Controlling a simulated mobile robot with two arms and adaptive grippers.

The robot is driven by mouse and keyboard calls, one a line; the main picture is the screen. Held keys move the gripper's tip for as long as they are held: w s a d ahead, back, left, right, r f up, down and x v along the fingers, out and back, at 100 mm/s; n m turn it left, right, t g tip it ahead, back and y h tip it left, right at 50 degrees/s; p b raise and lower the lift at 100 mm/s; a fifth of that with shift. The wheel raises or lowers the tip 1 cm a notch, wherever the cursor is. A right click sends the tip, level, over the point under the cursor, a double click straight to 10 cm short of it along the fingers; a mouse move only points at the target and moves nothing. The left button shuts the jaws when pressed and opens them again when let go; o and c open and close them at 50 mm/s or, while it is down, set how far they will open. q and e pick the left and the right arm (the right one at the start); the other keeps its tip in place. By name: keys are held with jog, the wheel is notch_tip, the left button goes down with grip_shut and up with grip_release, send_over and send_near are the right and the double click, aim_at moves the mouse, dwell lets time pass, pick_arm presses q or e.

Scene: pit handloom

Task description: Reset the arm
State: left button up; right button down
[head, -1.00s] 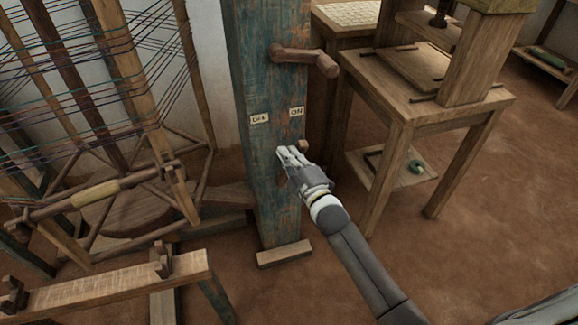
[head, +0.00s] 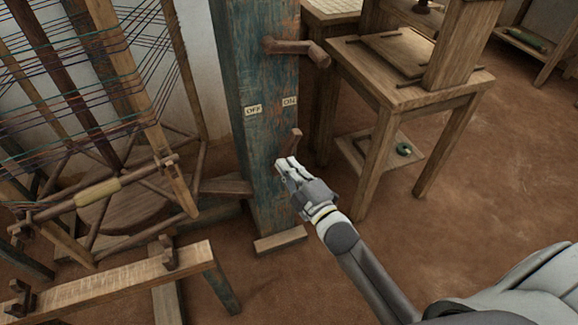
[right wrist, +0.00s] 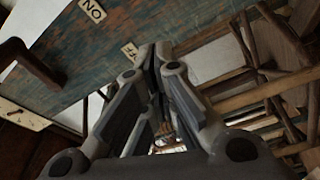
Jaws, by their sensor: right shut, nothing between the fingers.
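My right gripper (head: 287,169) is shut and empty in the head view. It is in front of the lower part of a blue-green wooden post (head: 262,85), just below a small wooden lever (head: 294,143). The post bears an OFF label (head: 252,111) and an ON label (head: 289,101). A wooden crank handle (head: 297,49) sticks out above them. In the right wrist view the gripper (right wrist: 156,50) shows closed fingers, with the post (right wrist: 100,45) behind them. I cannot tell from the head view whether the fingertips touch the post. My left gripper is not in view.
A loom frame with coloured threads (head: 100,90) stands at the left, with a wooden bench (head: 120,280) in front. A wooden table (head: 400,90) with a lower shelf stands at the right. The brown floor (head: 460,200) between is open.

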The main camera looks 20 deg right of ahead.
jog(key=shift+s, duration=0.15)
dwell(0.4)
